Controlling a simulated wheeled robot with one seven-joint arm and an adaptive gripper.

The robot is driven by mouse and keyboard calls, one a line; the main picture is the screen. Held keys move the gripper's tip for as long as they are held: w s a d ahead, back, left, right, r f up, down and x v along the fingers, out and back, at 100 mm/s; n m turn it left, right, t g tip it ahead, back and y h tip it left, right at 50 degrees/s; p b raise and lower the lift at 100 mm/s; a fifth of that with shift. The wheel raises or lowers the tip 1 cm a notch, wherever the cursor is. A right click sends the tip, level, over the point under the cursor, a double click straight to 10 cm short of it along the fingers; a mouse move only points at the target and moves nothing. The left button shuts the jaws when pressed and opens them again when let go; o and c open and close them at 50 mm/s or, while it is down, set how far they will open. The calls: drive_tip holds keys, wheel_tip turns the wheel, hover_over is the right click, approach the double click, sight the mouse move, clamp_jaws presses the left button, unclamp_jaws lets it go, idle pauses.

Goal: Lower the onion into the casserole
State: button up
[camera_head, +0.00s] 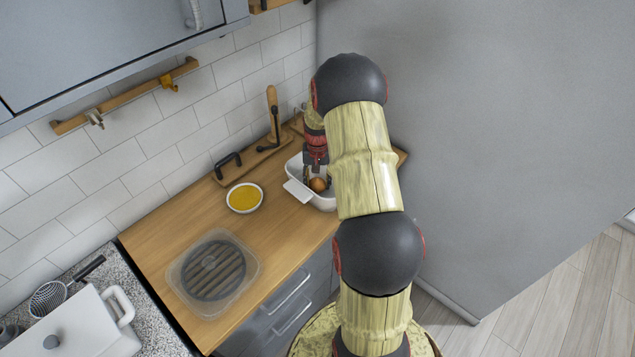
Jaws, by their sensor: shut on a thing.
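The casserole (299,191) is a white, open dish with a side handle, standing on the wooden counter close to the grey panel. My gripper (318,180) points down over the casserole and is shut on the onion (318,185), a small brown-orange ball. The onion shows within the outline of the casserole's opening. I cannot tell whether it touches the casserole's floor. My arm hides the right part of the casserole.
A white bowl with yellow contents (244,198) stands left of the casserole. A clear round-ribbed container (212,272) is nearer on the wooden counter (165,229). A wooden board with a black handle (229,166) lies behind. A tall grey panel (480,130) rises at right.

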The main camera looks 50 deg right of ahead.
drive_tip(key=shift+f, duration=0.45)
idle(0.3)
drive_tip(key=o, duration=1.3)
wheel_tip(320, 180, up, 12)
